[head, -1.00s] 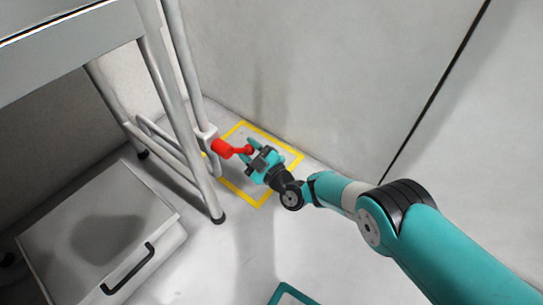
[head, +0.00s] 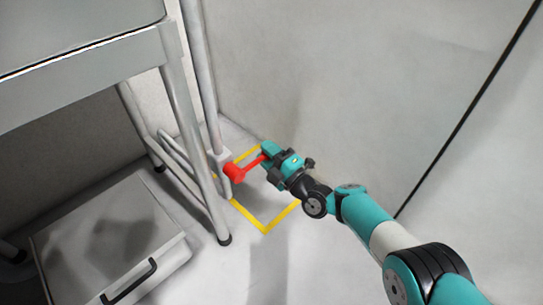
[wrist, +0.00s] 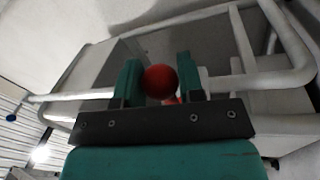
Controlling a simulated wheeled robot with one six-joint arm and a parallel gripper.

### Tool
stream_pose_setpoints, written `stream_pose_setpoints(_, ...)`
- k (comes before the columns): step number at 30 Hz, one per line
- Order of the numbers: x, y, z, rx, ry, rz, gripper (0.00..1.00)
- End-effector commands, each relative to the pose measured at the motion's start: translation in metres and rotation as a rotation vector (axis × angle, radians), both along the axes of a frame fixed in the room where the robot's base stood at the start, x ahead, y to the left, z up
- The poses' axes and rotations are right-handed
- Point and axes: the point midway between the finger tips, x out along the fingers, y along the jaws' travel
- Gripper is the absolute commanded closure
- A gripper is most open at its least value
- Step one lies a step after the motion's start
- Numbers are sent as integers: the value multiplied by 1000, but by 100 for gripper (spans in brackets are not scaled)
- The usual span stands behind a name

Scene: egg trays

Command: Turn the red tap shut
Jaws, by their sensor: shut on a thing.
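The red tap (head: 236,172) sits low on a white vertical pipe beside the metal table's leg. Its red lever points to the right and slightly up in the head view, ending at my gripper (head: 268,160). In the wrist view the lever's round red knob (wrist: 161,82) lies between the two teal fingers of my gripper (wrist: 158,84), which is shut on it. The tap body is mostly hidden behind the knob in the wrist view.
A metal table (head: 90,62) with tubular legs stands close on the left. A grey box with a black handle (head: 130,282) lies beneath it. A yellow outline (head: 264,229) marks the floor under my gripper. A wall rises behind.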

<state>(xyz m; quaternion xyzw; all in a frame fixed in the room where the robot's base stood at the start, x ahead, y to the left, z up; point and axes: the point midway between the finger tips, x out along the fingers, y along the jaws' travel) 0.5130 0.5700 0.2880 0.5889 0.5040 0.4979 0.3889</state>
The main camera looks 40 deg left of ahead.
Motion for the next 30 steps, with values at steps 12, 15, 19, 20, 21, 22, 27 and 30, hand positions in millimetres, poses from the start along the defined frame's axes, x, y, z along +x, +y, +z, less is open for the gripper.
stream_pose_setpoints(12,-3,3,6,4,-34,5,100)
stream_pose_setpoints(15,-3,3,6,4,-34,5,100)
stream_pose_setpoints(19,-2,3,6,4,-33,4,49)
stream_pose_setpoints(20,-2,3,6,4,-33,4,42)
stream_pose_setpoints(21,-2,2,6,4,-32,3,40)
stream_pose_setpoints(22,-1,2,6,3,-32,2,40)
stream_pose_setpoints(27,0,1,5,3,-31,1,40)
stream_pose_setpoints(30,0,-2,5,1,-30,0,40)
